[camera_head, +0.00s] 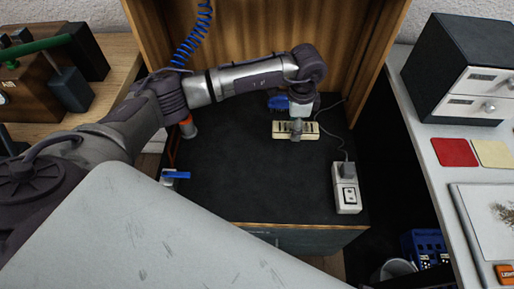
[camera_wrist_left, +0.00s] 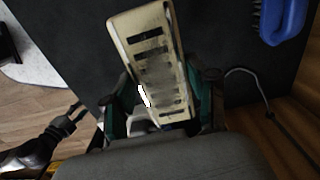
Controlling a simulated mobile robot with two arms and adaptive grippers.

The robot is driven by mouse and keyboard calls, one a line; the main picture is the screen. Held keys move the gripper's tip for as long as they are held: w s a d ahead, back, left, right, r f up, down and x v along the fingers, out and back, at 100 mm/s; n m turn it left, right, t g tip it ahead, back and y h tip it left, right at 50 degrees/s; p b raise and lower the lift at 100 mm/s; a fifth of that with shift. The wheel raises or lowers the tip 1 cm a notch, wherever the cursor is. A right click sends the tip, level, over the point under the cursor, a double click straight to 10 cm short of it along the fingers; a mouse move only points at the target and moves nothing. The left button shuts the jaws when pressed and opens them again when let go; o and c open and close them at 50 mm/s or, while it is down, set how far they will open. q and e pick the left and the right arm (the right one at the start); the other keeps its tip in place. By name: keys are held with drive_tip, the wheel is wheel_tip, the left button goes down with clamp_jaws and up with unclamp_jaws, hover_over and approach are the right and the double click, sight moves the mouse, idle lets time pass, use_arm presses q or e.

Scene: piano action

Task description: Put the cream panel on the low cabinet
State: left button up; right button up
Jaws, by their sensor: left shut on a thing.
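The cream panel (camera_head: 282,130) is a small pale plate with a row of dark slots. My left gripper (camera_head: 297,126) is shut on it, over the black top of the low cabinet (camera_head: 255,185). In the left wrist view the panel (camera_wrist_left: 148,42) stands out tilted between the two fingers (camera_wrist_left: 160,105). I cannot tell whether it touches the cabinet top. A dark jointed part at the lower left of the left wrist view looks like my right gripper (camera_wrist_left: 72,116); its jaws are unclear.
A blue brush (camera_head: 278,103) lies just behind the panel. A white power strip (camera_head: 346,190) with a cable stands at the right of the cabinet top. A clamp with a blue handle (camera_head: 176,175) is at the left edge. The middle front of the top is clear.

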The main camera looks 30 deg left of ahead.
use_arm(q)
hover_over(257, 149)
wheel_tip(257, 149, down, 6)
drive_tip(key=shift+f+b, duration=0.15)
drive_tip(key=shift+b, duration=0.15)
drive_tip(key=shift+s+f, duration=0.1)
drive_tip(key=shift+f, duration=0.25)
drive_tip(key=shift+f+b, duration=0.45)
drive_tip(key=shift+f, duration=1.25)
use_arm(e)
drive_tip(key=shift+w+r, duration=0.25)
drive_tip(key=shift+r, duration=0.6)
drive_tip(key=shift+w+r, duration=0.2)
drive_tip(key=shift+r, duration=0.65)
drive_tip(key=shift+w+r, duration=0.25)
drive_tip(key=shift+r, duration=0.6)
use_arm(q)
drive_tip(key=o, duration=1.3)
drive_tip(key=shift+f, duration=0.15)
use_arm(e)
drive_tip(key=shift+r, duration=0.1)
drive_tip(key=shift+a, duration=0.1)
